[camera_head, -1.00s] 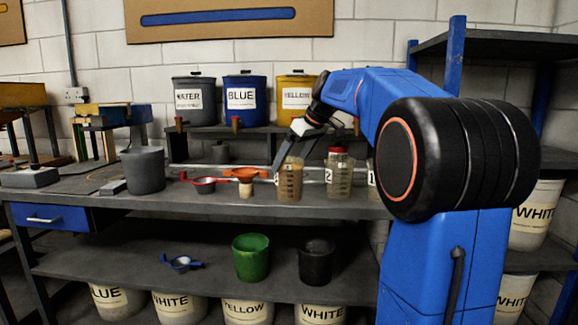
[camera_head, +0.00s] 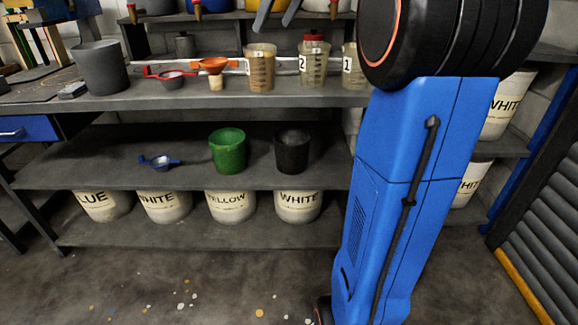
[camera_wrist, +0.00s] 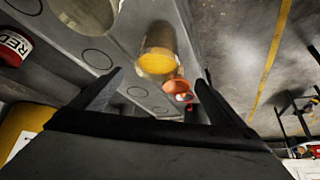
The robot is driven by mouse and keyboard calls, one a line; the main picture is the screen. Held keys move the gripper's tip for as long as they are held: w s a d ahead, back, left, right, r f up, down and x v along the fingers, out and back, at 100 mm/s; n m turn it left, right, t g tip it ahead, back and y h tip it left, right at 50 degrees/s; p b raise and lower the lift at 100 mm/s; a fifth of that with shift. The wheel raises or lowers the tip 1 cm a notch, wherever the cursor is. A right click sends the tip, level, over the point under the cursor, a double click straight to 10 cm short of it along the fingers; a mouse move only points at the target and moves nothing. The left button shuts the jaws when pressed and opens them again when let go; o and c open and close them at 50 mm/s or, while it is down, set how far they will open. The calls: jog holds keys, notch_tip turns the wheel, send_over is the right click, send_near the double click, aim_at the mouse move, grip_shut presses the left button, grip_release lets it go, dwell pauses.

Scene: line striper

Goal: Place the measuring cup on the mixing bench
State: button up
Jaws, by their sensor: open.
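Translucent measuring cups with number labels stand upright on the grey mixing bench (camera_head: 190,100). The left one, a measuring cup with brownish contents (camera_head: 261,68), is beside the orange funnel (camera_head: 213,66). In the wrist view this cup (camera_wrist: 158,48) shows amber contents and stands beyond my fingertips. The cup labelled 2 (camera_head: 313,65) has a red cap behind it. The cup labelled 1 (camera_head: 349,62) is partly hidden by my arm. My gripper (camera_head: 276,22) is open and empty, above and apart from the left cup. It also shows in the wrist view (camera_wrist: 158,78), fingers spread.
A grey bucket (camera_head: 101,68) and a red scoop (camera_head: 171,77) stand left on the bench. The lower shelf holds a green bucket (camera_head: 228,152), a black bucket (camera_head: 292,152) and a blue scoop (camera_head: 160,162). A red tub (camera_wrist: 12,46) is at the wrist view's left.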

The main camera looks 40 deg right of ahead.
jog(key=s+a+f+m, duration=0.2)
jog(key=s+a+f, duration=0.5)
jog(key=s+a, duration=0.1)
jog(key=s+a+f, duration=0.3)
jog(key=s+f, duration=0.5)
jog(key=f, duration=0.1)
jog(key=s+a+f+m+h, duration=0.1)
jog(key=s+a+f, duration=0.2)
jog(key=s+f, duration=0.5)
jog(key=s+a+f+m+g+h, duration=0.1)
jog(key=s+a+f, duration=0.2)
jog(key=s+f, duration=0.5)
notch_tip(320, 180, down, 3)
jog(key=shift+s+a+f, duration=0.15)
jog(key=shift+s+a, duration=0.25)
